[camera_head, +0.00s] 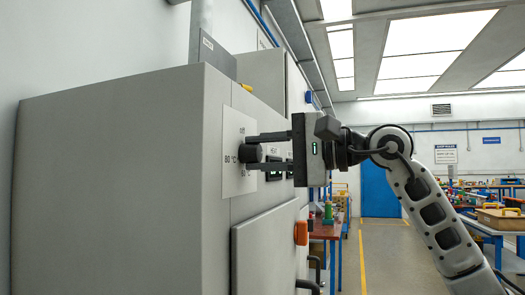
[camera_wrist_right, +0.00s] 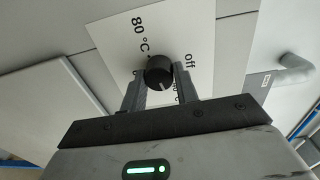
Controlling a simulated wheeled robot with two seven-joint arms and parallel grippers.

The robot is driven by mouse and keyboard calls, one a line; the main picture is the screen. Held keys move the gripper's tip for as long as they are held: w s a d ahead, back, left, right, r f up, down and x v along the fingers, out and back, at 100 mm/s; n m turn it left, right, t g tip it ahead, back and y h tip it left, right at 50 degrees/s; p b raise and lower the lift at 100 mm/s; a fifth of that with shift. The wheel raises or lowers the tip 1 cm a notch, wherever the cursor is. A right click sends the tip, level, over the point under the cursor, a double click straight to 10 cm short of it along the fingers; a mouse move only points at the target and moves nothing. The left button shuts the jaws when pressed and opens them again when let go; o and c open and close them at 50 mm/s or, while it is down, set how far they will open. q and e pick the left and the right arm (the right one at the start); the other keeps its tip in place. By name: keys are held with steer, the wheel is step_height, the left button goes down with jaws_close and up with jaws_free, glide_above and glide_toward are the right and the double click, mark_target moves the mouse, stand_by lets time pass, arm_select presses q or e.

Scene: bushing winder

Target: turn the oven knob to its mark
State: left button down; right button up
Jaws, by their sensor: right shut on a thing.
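The oven knob (camera_head: 249,153) is a round black knob on a white dial plate (camera_head: 232,150) on the front of the grey oven cabinet. The plate carries "80 °C" and other lettering, partly hidden by my fingers. My right gripper (camera_head: 254,152) reaches in from the right and is shut on the knob, one finger on each side. In the right wrist view the knob (camera_wrist_right: 159,72) sits between the fingertips (camera_wrist_right: 159,75). A pale pointer line on it points toward the picture's lower right; "80 °C" is at upper left and "off" at right. My left gripper is not in view.
An orange-red part (camera_head: 301,233) sticks out from the cabinet front below my right gripper. A panel with a dark handle (camera_head: 308,286) is lower down. A red-topped workbench (camera_head: 325,229) stands behind. The aisle floor (camera_head: 385,262) is open toward a blue door (camera_head: 380,189).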

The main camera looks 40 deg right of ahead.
steer(key=m, duration=0.4)
steer(key=shift+m, duration=0.3)
steer(key=m, duration=0.3)
steer(key=shift+f+m, duration=0.1)
steer(key=shift+m, duration=0.2)
steer(key=m, duration=0.8)
steer(key=shift+y, duration=0.3)
steer(key=m, duration=0.3)
steer(key=shift+f+m, duration=0.1)
steer(key=shift+m, duration=0.2)
steer(key=m, duration=0.4)
steer(key=shift+m, duration=0.3)
steer(key=m, duration=0.5)
steer(key=shift+a+b, duration=0.1)
steer(key=shift+b, duration=0.3)
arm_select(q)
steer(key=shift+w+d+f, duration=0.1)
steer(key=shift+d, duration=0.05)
arm_select(e)
steer(key=shift+m, duration=1.2)
